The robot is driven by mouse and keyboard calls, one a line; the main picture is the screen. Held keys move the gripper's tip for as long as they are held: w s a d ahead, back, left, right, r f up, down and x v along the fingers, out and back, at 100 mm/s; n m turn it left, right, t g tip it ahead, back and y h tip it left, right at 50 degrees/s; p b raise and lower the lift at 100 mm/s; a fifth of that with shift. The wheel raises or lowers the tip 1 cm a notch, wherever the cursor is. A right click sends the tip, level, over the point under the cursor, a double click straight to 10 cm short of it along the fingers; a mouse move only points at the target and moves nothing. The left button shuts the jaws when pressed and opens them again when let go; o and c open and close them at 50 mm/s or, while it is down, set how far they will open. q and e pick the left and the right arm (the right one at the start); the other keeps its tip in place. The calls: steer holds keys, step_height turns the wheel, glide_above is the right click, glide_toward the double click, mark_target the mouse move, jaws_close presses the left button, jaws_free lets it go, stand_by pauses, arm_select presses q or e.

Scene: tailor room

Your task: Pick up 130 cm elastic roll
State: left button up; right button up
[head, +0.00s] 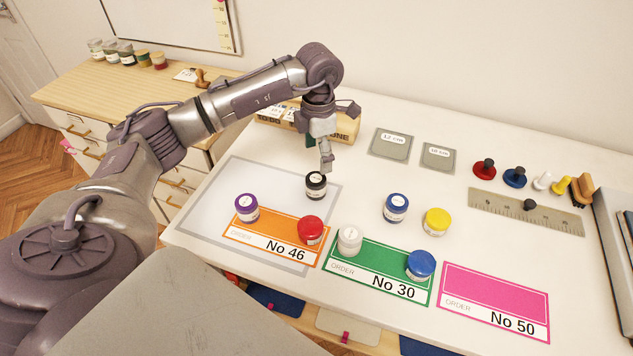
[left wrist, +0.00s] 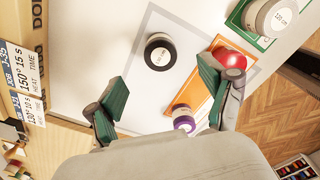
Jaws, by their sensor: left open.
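A black roll (head: 316,184) with a white top label stands upright on the grey-outlined mat (head: 212,205). In the left wrist view the black roll (left wrist: 160,54) lies ahead, between the lines of the two fingers; its label is too small to read surely. My left gripper (head: 327,162) is above it, open and empty, with green finger pads (left wrist: 162,90) apart in the left wrist view. Purple (head: 247,207), red (head: 310,229), white (head: 349,240) and blue rolls (head: 396,207) stand around. My right gripper is not in view.
Orange (head: 265,246), green (head: 375,281) and pink (head: 495,309) order cards lie along the front, with rolls on the orange and green ones. A yellow roll (head: 436,221) stands to the right. A wooden box (head: 344,127) is behind my left gripper.

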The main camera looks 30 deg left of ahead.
mark_target(316, 178)
arm_select(q)
step_height(316, 178, down, 3)
steer(key=shift+f, duration=0.15)
steer(key=shift+s+a+f+p, duration=0.1)
steer(key=shift+f+p, duration=0.5)
steer(key=shift+p, duration=0.2)
step_height(316, 178, down, 4)
steer(key=shift+s+a+r+p, duration=0.1)
steer(key=shift+s+r+p, duration=0.1)
steer(key=shift+p, duration=0.55)
steer(key=shift+w+f, duration=0.15)
steer(key=shift+f, duration=0.2)
steer(key=c, duration=1.2)
